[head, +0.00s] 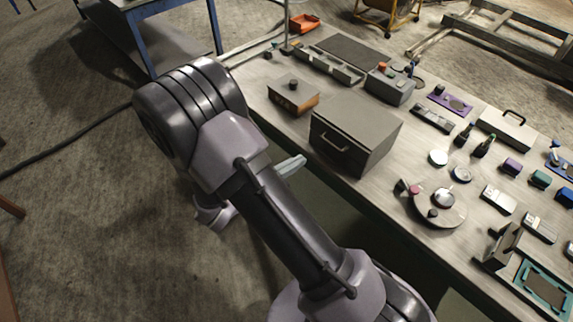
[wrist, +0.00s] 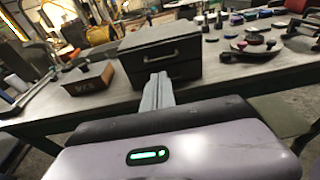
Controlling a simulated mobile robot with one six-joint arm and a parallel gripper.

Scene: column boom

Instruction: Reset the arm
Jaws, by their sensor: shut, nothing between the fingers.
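My gripper (head: 291,166) shows in the head view as pale fingers in front of the table's near edge, partly hidden behind my arm. In the wrist view my gripper (wrist: 157,94) is shut and empty, its fingers together and pointing toward the table. A grey box with a drawer handle (head: 354,131) stands on the table just beyond the fingertips. The same grey box (wrist: 160,50) is straight ahead in the wrist view. My arm is bent, with its elbow up at the left of the head view.
The long table (head: 385,195) carries a small brown box (head: 293,97), a round device (head: 437,207), a white case (head: 507,128) and several small items. A blue-legged table (head: 140,40) stands at upper left. The carpet (head: 90,230) at left is mostly free, with a dark cable across it.

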